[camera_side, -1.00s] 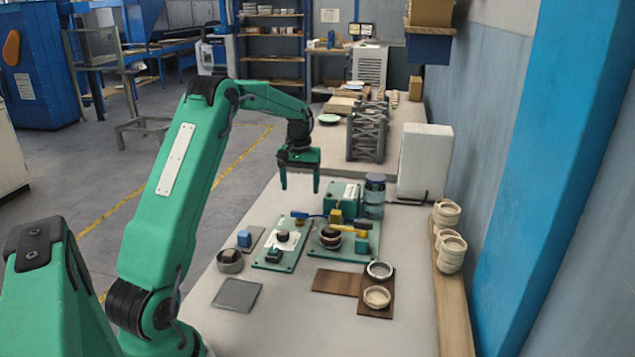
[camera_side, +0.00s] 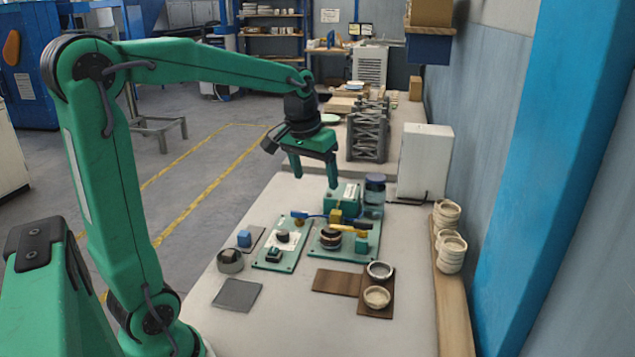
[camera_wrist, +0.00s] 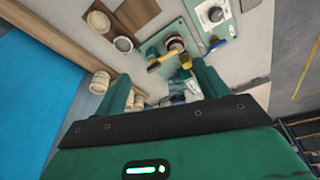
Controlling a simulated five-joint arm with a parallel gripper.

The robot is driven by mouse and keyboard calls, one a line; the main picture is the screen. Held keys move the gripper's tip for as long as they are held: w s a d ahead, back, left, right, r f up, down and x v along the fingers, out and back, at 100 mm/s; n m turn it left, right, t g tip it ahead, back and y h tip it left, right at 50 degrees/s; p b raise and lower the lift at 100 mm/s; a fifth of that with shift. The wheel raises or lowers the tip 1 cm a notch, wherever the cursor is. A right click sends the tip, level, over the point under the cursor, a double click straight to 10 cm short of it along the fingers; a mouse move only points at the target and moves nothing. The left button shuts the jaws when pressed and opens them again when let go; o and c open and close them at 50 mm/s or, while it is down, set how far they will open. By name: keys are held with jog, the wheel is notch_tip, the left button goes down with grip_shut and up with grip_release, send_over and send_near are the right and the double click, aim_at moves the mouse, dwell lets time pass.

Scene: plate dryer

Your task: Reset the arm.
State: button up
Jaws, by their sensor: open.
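My green gripper (camera_side: 314,172) hangs above the far part of the work table, pointing down and slightly tilted. Its two fingers are apart with nothing between them. In the wrist view the gripper (camera_wrist: 163,92) shows its open fingers above the table. Below and beyond it in the side view are a green box (camera_side: 342,196) and a dark-lidded jar (camera_side: 375,190). A grey plate rack (camera_side: 368,135) stands at the back of the table, to the right of the gripper. The gripper touches none of these.
Two green fixture boards (camera_side: 272,262) carry small parts mid-table. A grey square pad (camera_side: 237,295), wooden boards with two bowls (camera_side: 377,297) and a white box (camera_side: 425,160) are around them. Stacked cups (camera_side: 452,252) line the right ledge. The near table is clear.

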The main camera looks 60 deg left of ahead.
jog(key=s+d+f+m+t, duration=0.1)
jog(key=s+d+m+t, duration=0.2)
jog(key=s+d, duration=0.8)
jog(key=s+m, duration=0.1)
jog(key=s, duration=0.3)
jog(key=shift+d+f+h, duration=0.2)
jog(key=shift+d+h, duration=0.2)
jog(key=shift+s, duration=0.1)
